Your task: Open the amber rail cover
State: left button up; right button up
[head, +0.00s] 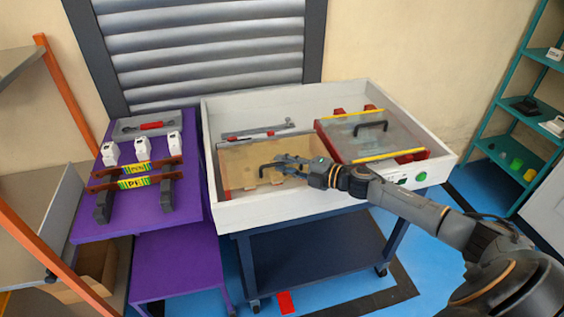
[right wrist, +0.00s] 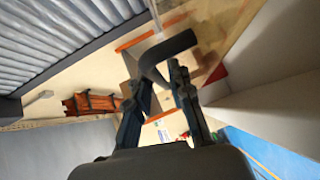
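The amber rail cover (head: 238,160) is a see-through amber panel over the left bay of the white-walled bench (head: 300,200). It looks closed and flat in the head view. Its black handle (head: 270,166) stands near its middle; in the right wrist view the dark bent handle (right wrist: 168,46) shows close up, beside the amber sheet (right wrist: 240,35). My right gripper (head: 288,164) is at the handle. In the right wrist view its fingers (right wrist: 157,80) are apart, with part of the handle between the tips; I see no clear grip. My left gripper is out of view.
A clear cover with yellow edges and a black handle (head: 371,128) fills the bench's right bay. A purple table (head: 140,212) with parts stands left. A teal shelf (head: 510,140) stands right.

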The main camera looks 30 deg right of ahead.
jog(key=shift+w+a, duration=0.3)
jog(key=shift+w, duration=0.15)
grip_shut()
